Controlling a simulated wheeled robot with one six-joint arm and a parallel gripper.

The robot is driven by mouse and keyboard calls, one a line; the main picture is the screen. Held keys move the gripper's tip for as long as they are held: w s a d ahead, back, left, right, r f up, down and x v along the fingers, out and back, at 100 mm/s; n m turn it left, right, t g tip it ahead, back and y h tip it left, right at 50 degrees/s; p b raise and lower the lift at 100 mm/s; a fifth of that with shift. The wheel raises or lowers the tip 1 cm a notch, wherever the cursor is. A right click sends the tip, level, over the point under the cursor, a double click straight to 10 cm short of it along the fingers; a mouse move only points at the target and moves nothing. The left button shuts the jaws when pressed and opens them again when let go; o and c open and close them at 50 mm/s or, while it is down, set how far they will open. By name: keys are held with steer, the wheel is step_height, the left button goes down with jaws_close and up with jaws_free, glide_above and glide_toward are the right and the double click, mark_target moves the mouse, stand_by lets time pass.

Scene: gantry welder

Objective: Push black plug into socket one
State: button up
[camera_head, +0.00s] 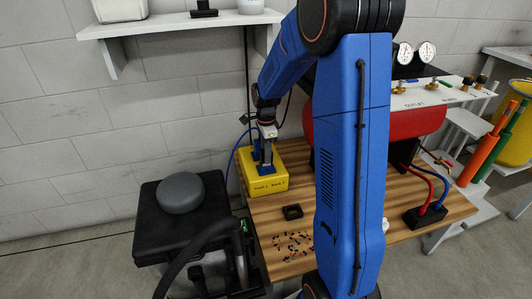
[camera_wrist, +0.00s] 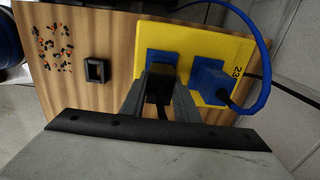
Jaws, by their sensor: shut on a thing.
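A yellow socket box (camera_head: 268,187) stands on the wooden table, with small socket labels on its front. In the wrist view the box (camera_wrist: 188,38) shows two blue sockets. My gripper (camera_head: 265,160) points down over the box. In the wrist view my gripper (camera_wrist: 160,98) is shut on the black plug (camera_wrist: 159,86), with one finger on each side. The plug is at the left blue socket (camera_wrist: 162,57) and overlaps it; how deep it sits is hidden.
A blue cable (camera_wrist: 262,70) loops by the box's right side in the wrist view. A small black frame (camera_head: 292,212) and scattered small bits (camera_head: 292,246) lie on the table. A black block with red and blue leads (camera_head: 427,216) stands at the right. A black stool (camera_head: 180,225) stands left.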

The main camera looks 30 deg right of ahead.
steer(key=shift+f, duration=0.85)
steer(key=o, duration=1.2)
step_height(320, 180, up, 17)
steer(key=s+a+r+n+t, duration=0.1)
steer(key=s+a+r+n, duration=0.15)
steer(key=s, duration=0.35)
steer(key=s+a+r+n+t, duration=0.1)
steer(key=s+a+n, duration=0.1)
steer(key=s+n, duration=0.25)
steer(key=s+a+r+n, duration=0.2)
steer(key=s+n, duration=0.1)
steer(key=s, duration=0.4)
steer(key=shift+s+a+f+n+t, duration=0.55)
steer(key=shift+s+n, duration=1.15)
steer(key=shift+s, duration=0.95)
steer(key=shift+s+a+f+n+t, duration=0.55)
steer(key=shift+s+n, duration=1.15)
steer(key=shift+s, duration=0.9)
steer(key=shift+s+a+f+n+t, duration=0.3)
steer(key=shift+s+a+f+n, duration=0.3)
steer(key=shift+s+n, duration=1.6)
steer(key=shift+s+d+f+m, duration=0.1)
steer(key=shift+s+m, duration=0.35)
steer(key=shift+m, duration=0.05)
